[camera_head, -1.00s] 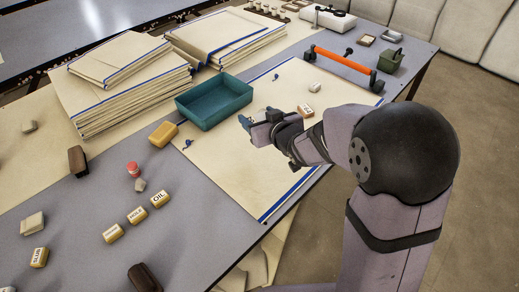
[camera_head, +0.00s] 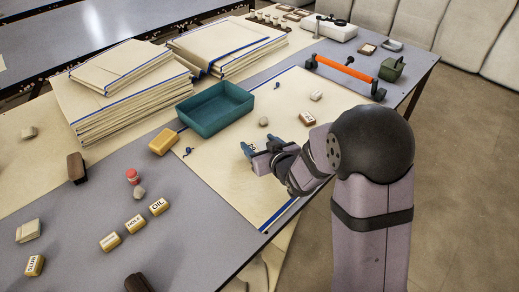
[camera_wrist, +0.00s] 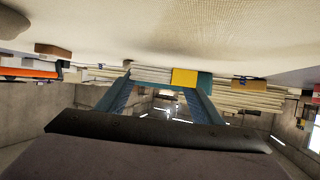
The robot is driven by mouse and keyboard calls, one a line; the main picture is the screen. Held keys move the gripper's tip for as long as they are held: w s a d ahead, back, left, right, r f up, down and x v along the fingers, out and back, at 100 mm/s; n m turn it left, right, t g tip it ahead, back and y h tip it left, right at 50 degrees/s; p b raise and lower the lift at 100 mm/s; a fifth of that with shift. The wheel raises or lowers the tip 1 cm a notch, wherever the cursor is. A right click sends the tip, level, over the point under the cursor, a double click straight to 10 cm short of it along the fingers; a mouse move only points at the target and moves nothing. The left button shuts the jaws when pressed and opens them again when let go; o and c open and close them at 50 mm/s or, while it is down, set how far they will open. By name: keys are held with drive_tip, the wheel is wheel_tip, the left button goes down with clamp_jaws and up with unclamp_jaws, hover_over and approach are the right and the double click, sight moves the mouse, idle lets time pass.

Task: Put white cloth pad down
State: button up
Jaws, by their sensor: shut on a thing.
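My gripper (camera_head: 248,150) is low over the large cream sheet (camera_head: 225,185) with blue edging, right of the yellow block (camera_head: 163,141). In the wrist view its two teal fingers (camera_wrist: 160,88) stand a little apart. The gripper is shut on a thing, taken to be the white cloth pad.
A teal tray (camera_head: 252,108) stands behind my gripper. A small pale lump (camera_head: 263,122), a labelled block (camera_head: 307,118) and a white block (camera_head: 316,96) lie beyond it. Cloth stacks (camera_head: 130,105) are at the back left. The sheet's front part is clear.

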drive_tip(key=shift+f, duration=1.1)
drive_tip(key=shift+f, duration=0.15)
drive_tip(key=o, duration=1)
